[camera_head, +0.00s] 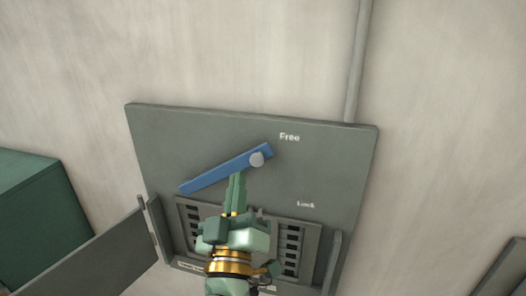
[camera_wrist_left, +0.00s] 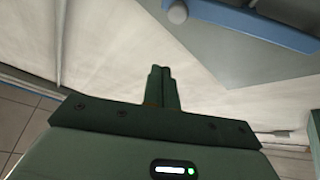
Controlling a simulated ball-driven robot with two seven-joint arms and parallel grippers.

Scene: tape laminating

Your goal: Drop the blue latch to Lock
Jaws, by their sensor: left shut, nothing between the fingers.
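The blue latch (camera_head: 222,172) is a flat bar on a grey panel (camera_head: 335,160). It slants from lower left to upper right, with a round grey knob (camera_head: 257,158) near its upper right end. The label Free (camera_head: 289,137) is to the upper right of the knob and Lock (camera_head: 306,204) is lower right. My left gripper (camera_head: 238,178) is shut and empty, its fingertips just below the bar near the knob; I cannot tell if they touch. In the left wrist view the shut fingers (camera_wrist_left: 162,72) are below the knob (camera_wrist_left: 177,13) and blue latch (camera_wrist_left: 255,25). My right gripper is not in view.
An open recess with rows of dark switches (camera_head: 292,240) is in the panel's lower part, partly hidden by my left gripper. An open grey door (camera_head: 100,255) swings out at lower left. A green box (camera_head: 40,215) is at far left. A pipe (camera_head: 358,60) runs above the panel.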

